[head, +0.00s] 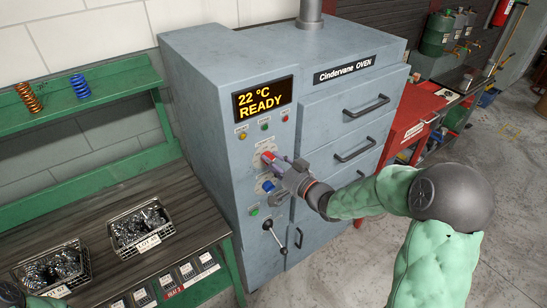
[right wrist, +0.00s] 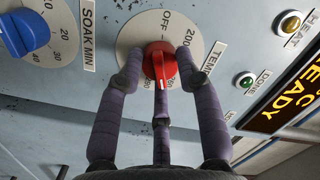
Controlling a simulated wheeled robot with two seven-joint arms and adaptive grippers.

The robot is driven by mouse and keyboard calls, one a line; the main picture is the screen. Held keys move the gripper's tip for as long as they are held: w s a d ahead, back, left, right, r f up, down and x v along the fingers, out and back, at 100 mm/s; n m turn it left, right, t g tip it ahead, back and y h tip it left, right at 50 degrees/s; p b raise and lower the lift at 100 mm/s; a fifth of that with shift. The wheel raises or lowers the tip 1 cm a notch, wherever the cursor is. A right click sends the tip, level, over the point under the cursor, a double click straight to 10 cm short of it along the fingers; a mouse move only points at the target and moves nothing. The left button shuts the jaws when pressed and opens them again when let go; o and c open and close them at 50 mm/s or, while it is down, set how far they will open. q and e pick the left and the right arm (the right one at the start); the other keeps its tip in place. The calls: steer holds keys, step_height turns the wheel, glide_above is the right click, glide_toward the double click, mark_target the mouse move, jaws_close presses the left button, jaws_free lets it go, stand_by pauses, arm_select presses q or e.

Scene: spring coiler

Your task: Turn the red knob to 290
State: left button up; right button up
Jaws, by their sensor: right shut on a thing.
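The red knob (right wrist: 160,64) sits on a round pale dial (right wrist: 132,35) marked OFF and 200, with a label starting TEM beside it. In the head view the red knob (head: 267,157) is on the front of the grey Cindervane oven (head: 215,95), partly hidden by my right gripper (head: 275,163). In the right wrist view the purple fingers of my right gripper (right wrist: 160,75) are closed around the knob from both sides, with a third finger below. The fingers cover part of the scale, so I cannot tell the exact setting. My left gripper is not clearly in view.
A blue SOAK MIN knob (head: 265,186) is just below the red one. The display (head: 263,103) reads 22 °C READY. A lever (head: 273,233) is lower on the panel. A workbench (head: 185,208) with wire baskets (head: 141,228) stands left; a red cabinet (head: 408,130) is right.

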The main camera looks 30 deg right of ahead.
steer(key=shift+d+m+t+p, duration=0.1)
steer(key=shift+m+t+p, duration=0.4)
steer(key=shift+m+p, duration=1.95)
steer(key=shift+m+b, duration=0.85)
steer(key=shift+m, duration=0.2)
steer(key=o, duration=1.1)
steer(key=shift+w, duration=0.1)
steer(key=shift+o, duration=0.2)
steer(key=shift+f, duration=0.1)
steer(key=s+d, duration=0.2)
steer(key=s, duration=1)
steer(key=shift+f, duration=0.2)
steer(key=shift+w+d+f, duration=0.1)
